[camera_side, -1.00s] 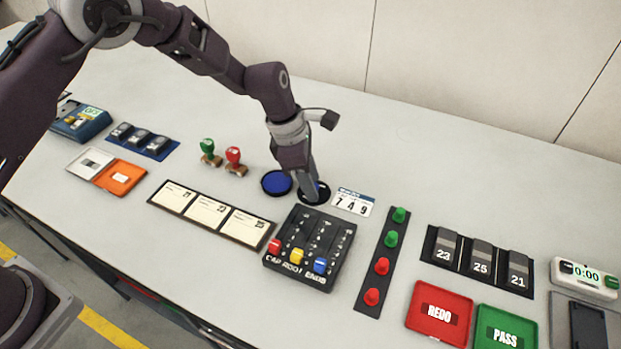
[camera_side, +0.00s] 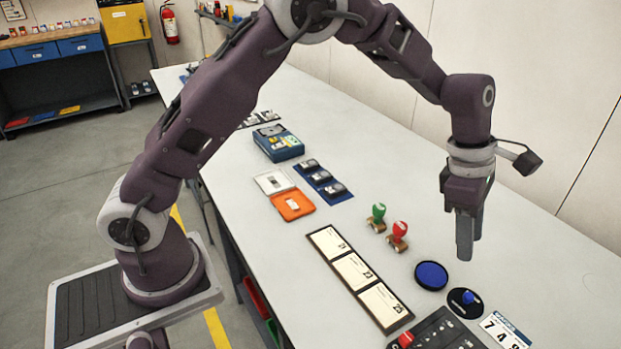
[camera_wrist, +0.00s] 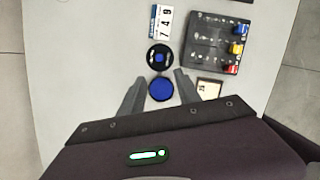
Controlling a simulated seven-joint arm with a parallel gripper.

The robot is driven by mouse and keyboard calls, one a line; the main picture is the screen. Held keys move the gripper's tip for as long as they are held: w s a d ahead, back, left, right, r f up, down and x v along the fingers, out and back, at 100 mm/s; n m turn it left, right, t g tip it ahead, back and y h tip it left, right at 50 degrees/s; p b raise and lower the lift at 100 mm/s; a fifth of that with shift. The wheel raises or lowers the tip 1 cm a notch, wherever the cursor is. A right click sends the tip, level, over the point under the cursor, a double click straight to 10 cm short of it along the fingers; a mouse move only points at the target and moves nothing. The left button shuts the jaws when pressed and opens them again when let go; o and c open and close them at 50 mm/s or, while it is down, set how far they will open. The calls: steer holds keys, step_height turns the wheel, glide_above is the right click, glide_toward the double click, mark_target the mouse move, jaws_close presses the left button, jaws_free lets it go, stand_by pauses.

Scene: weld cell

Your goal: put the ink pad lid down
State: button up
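The ink pad (camera_side: 431,276) is a round, blue-topped pad lying open on the table. The ink pad lid (camera_side: 465,303), a black disc with a blue knob, lies beside it, knob up, to its lower right in the side view. In the wrist view the lid (camera_wrist: 152,65) is just above the blue pad (camera_wrist: 160,89). My gripper (camera_side: 466,250) is in the air above the table, fingers pointing down. In the wrist view its fingers (camera_wrist: 158,76) are spread apart with nothing held between them.
A number display (camera_side: 505,331) is close to the lid. Red (camera_side: 398,237) and green (camera_side: 377,217) stamps stand behind the pad. A card strip (camera_side: 355,273) and a dark slider panel (camera_side: 450,335) lie nearer the front.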

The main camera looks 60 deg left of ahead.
steer(key=s+a+r+m+t, duration=0.1)
steer(key=s+a+r+m, duration=0.45)
steer(key=s+r, duration=0.25)
steer(key=s+a+r+m+t, duration=0.1)
steer(key=s+a+r+m, duration=0.45)
steer(key=s+r, duration=0.25)
steer(key=s+a+f+m+t+y, duration=0.1)
steer(key=s+a+m, duration=0.2)
steer(key=s+m, duration=0.2)
steer(key=s+a+f+m+t+y, duration=0.1)
steer(key=s+a+m, duration=0.2)
steer(key=s+m, duration=0.3)
steer(key=s, duration=0.3)
steer(key=shift+s+f+y, duration=0.3)
steer(key=shift+s+y, duration=0.05)
steer(key=shift+y, duration=0.05)
